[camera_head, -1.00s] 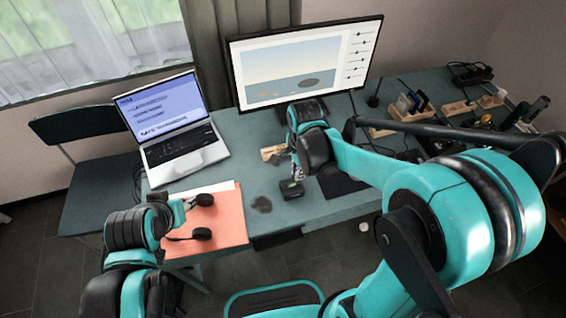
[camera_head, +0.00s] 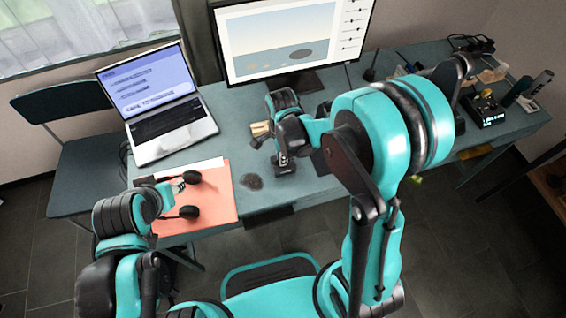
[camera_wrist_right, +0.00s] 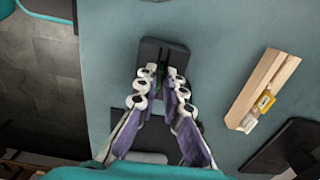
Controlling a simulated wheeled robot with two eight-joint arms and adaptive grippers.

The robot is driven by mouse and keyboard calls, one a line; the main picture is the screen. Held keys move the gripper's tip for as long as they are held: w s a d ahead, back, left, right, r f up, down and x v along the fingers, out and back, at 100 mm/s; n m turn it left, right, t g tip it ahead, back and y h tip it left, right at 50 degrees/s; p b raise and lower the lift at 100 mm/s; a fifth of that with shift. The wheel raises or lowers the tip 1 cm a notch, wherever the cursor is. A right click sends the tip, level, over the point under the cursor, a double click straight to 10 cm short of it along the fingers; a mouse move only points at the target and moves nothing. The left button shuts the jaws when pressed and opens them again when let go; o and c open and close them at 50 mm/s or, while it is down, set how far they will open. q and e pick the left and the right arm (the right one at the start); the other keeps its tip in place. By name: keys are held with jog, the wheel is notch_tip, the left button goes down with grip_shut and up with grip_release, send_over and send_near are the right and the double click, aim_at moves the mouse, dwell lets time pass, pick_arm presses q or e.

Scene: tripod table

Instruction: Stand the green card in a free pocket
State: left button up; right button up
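A dark block (camera_wrist_right: 172,48) lies on the desk beneath my right gripper; it also shows in the head view (camera_head: 284,168). A narrow green strip, likely the green card seen edge-on (camera_wrist_right: 160,73), shows between the right fingertips, over the block. My right gripper (camera_wrist_right: 159,84) points down there with its fingers close together; whether they touch the strip is unclear. A wooden holder (camera_wrist_right: 255,88) with a yellow piece and a white piece lies to the right in the wrist view. My left gripper (camera_head: 190,195) is open and empty over the orange folder (camera_head: 222,206).
A laptop (camera_head: 165,118) stands at the left of the desk, and a monitor (camera_head: 290,40) stands behind my right gripper. A dark mat lies under the right hand. Small devices (camera_head: 487,108) stand at the far right. The desk around the dark smudge (camera_head: 251,181) is clear.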

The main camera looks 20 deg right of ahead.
grip_shut()
